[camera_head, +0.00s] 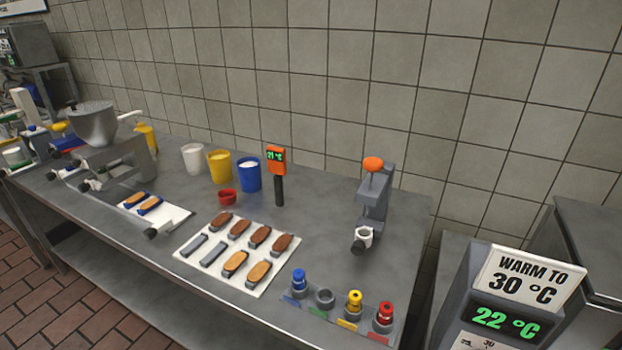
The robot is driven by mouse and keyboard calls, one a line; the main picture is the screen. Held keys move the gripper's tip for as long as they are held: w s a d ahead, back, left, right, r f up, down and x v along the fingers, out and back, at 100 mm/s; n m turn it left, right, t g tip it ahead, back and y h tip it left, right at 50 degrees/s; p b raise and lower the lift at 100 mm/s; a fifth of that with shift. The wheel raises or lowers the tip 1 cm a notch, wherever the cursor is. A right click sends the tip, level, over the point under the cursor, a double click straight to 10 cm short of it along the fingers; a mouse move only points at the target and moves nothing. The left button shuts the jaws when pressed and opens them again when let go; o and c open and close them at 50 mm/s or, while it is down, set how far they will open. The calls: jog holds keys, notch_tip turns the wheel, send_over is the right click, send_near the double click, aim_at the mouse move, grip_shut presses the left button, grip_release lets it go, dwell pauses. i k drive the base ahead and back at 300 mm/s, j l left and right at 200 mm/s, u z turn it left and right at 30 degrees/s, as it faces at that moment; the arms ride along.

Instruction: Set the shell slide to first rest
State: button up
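A grey filling machine (118,155) with a hopper (93,122) stands on the left of the steel table. At its front right is a white plate (172,214), which looks like the shell slide. Two tan shells (150,205) in blue holders lie side by side on its left part. A grey rod end (152,233) sits at the plate's front edge; I cannot tell whether it is the slide's handle. The marks for the slide's rests are too small to make out. My gripper is not in view.
A white tray (262,283) holds several brown and tan shells and two grey empty places. White, yellow and blue cups (249,176), a red bowl (228,197) and an orange thermometer (277,160) stand behind. A grey press (373,205) and coloured nozzles (354,303) are right.

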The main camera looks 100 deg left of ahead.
aim_at(165, 216)
jog(key=u, duration=3.5)
